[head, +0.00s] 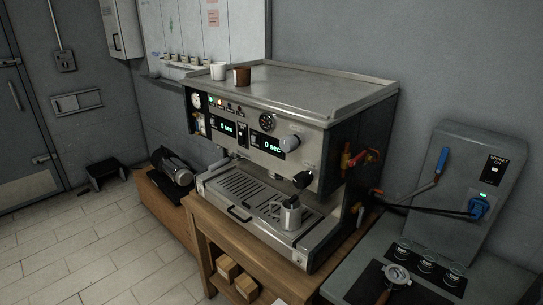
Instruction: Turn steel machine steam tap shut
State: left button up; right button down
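The steel machine (300,92) is a large espresso machine standing on a wooden counter. Its front carries two lit displays reading "0 sec", a round gauge (267,121) and a silver round knob (291,142) at the right, which may be the steam tap. A black part (302,179) sticks out below that knob. Red and brass valve fittings (355,158) show on the machine's right side. I cannot tell from here whether any tap is open or shut. Neither of my grippers is in view.
A steel jug (290,214) stands on the drip tray (248,198). White and brown cups (242,76) stand on top. At right is a grey box (465,190) with blue handles, and a portafilter (397,275) on a counter. The tiled floor (90,240) at left is clear.

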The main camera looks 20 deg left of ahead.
aim_at(301, 181)
jog(key=j+z, duration=0.15)
jog(key=z, duration=0.35)
jog(key=j+z, duration=0.25)
jog(key=j, duration=0.3)
jog(key=j+z, duration=0.25)
jog(key=j, duration=0.3)
jog(key=k+j+z, duration=0.2)
jog(key=j, duration=0.35)
jog(key=i, duration=0.05)
